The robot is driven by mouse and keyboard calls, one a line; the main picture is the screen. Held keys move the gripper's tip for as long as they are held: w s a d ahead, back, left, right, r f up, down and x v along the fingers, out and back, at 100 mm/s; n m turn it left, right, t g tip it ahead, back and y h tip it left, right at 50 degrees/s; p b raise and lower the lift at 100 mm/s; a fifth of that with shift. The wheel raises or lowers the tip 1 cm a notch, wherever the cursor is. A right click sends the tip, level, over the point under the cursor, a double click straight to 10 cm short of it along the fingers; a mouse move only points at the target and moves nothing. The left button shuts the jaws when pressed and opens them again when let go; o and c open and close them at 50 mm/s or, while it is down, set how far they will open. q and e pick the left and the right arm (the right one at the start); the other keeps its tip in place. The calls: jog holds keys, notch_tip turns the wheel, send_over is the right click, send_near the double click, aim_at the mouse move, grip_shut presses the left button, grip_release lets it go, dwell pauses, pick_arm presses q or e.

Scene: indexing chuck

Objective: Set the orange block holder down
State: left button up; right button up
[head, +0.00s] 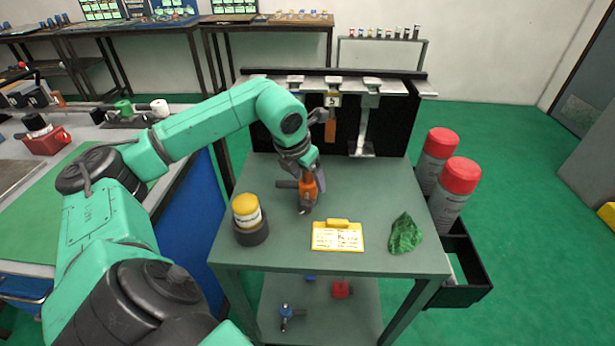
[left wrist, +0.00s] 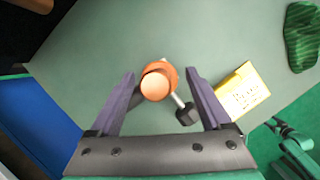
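The orange block holder (head: 308,189) is upright on the green-grey cart top, with a grey-dark part at its foot. In the left wrist view the holder (left wrist: 158,80) is seen from above as a round orange end, with a metal rod and dark knob to its lower right. My left gripper (head: 301,182) is around it from above. In the left wrist view its fingers (left wrist: 160,76) stand on either side with gaps, so it is open. The holder's underside contact is partly hidden. My right gripper is not in view.
On the cart (head: 285,256) are a yellow-capped container (head: 247,212) in a dark cup, a yellow clipboard (head: 337,236) and a crumpled green cloth (head: 405,234). A tool rack (head: 340,90) stands at the back. Red-capped cans (head: 455,190) stand at the right side.

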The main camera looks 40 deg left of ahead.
pick_arm(q)
jog(key=shift+r, duration=0.25)
jog(key=p+v, duration=0.1)
jog(key=v, duration=1)
jog(key=shift+s+r, duration=0.2)
jog(key=shift+r, duration=0.1)
